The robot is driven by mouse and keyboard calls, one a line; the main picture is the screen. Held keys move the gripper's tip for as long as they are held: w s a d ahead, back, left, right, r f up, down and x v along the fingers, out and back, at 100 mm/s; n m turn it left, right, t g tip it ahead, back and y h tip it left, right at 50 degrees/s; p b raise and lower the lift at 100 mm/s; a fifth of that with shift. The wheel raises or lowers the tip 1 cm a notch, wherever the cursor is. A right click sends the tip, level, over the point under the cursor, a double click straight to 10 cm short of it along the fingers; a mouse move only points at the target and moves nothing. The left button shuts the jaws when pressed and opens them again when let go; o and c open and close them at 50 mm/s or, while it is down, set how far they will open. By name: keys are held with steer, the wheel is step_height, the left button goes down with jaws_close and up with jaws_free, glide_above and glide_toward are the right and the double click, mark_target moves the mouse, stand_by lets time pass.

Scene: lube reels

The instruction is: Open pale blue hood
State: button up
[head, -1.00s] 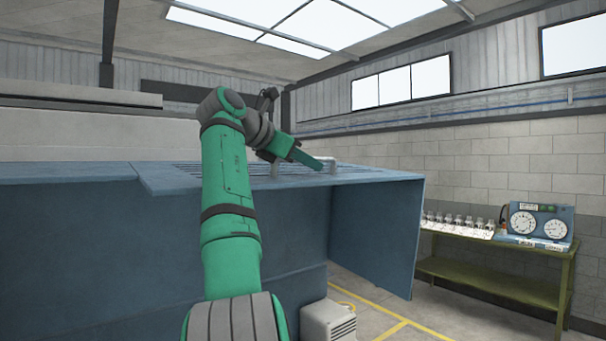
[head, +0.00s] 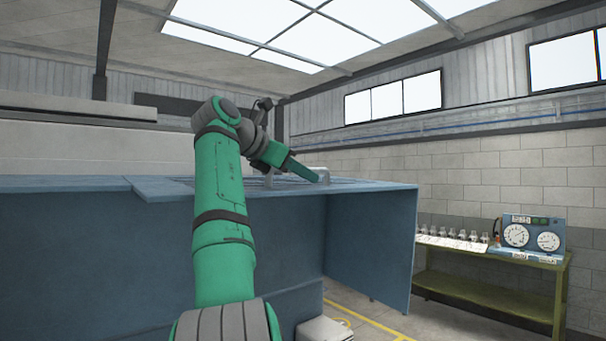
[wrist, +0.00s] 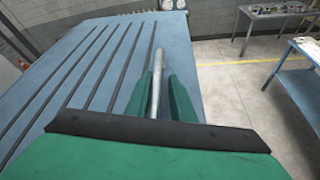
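The pale blue hood (head: 350,191) is a large slatted panel, seen nearly edge-on in the head view and lying about level. In the wrist view its top (wrist: 60,75) shows several long dark slots. A pale grey bar handle (head: 318,170) stands on the hood top towards the right; it also shows in the wrist view (wrist: 158,52). My gripper (wrist: 158,80) has its two green fingers one on each side of the bar, close against it. In the head view my gripper (head: 316,177) reaches down to the handle from the left. The fingertips' far ends are partly hidden.
A green bench (head: 480,290) stands at the right by the block wall, carrying a blue gauge box (head: 532,234) and several small jars (head: 450,232). A blue table (wrist: 300,80) stands right in the wrist view. Floor beside the hood is clear, with yellow lines.

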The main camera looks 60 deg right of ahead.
step_height(320, 180, up, 4)
glide_above(270, 188)
steer(key=shift+s, duration=0.2)
stand_by(0.3)
steer(key=shift+a, duration=0.15)
